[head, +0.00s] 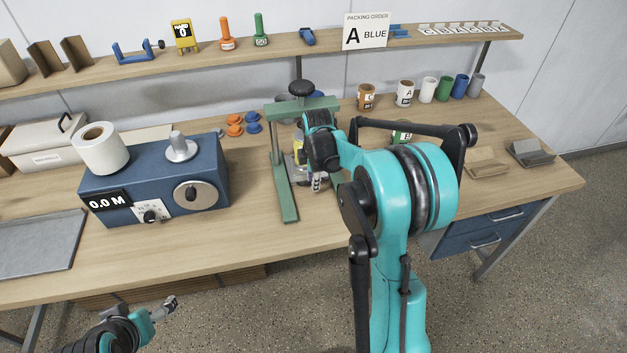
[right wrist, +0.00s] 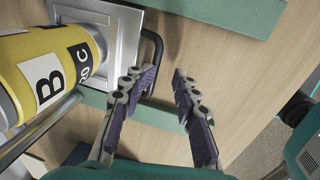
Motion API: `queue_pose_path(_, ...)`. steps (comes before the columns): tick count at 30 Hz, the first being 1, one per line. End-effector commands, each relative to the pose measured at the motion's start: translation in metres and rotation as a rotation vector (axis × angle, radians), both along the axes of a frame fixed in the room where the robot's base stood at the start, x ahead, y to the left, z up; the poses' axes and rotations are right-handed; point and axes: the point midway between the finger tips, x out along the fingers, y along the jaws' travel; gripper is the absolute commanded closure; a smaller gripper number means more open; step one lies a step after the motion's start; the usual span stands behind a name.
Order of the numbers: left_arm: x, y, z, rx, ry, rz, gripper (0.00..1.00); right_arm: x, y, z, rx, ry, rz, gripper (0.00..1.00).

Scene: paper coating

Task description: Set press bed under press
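The green press (head: 284,190) with a black knob (head: 301,88) stands on the bench; my right arm hides its right side. The press bed is a grey metal plate (right wrist: 122,37) with a black handle (right wrist: 159,52). In the right wrist view it lies between the press's two green feet (right wrist: 225,8). A yellow can marked B (right wrist: 45,75) is over the plate, its base hidden. My right gripper (right wrist: 166,76) is open and empty, its left finger close beside the handle; contact is unclear. My left gripper (head: 164,308) is low in front of the bench, its finger state unclear.
A blue metering box (head: 155,195) stands left of the press. Orange and blue caps (head: 235,130) lie behind it. Several cups (head: 427,90) line the back right. Brown (head: 487,165) and dark (head: 530,153) holders sit at the right. The front bench strip is clear.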

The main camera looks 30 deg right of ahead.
Motion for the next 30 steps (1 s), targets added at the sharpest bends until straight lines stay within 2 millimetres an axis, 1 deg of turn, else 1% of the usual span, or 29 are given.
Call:
queue_pose_path(5,0.0,0.0,0.001,0.0,0.0,0.0,0.17,0.0,0.0,0.001,0.0,0.0,0.0,0.71)
queue_pose_path(8,0.0,0.0,0.004,0.0,0.0,0.0,0.17,-0.001,0.0,0.005,0.0,0.0,0.0,0.71)
queue_pose_path(30,0.0,0.0,0.044,0.0,0.0,0.0,0.17,-0.01,0.002,0.059,0.0,0.0,0.0,0.71)
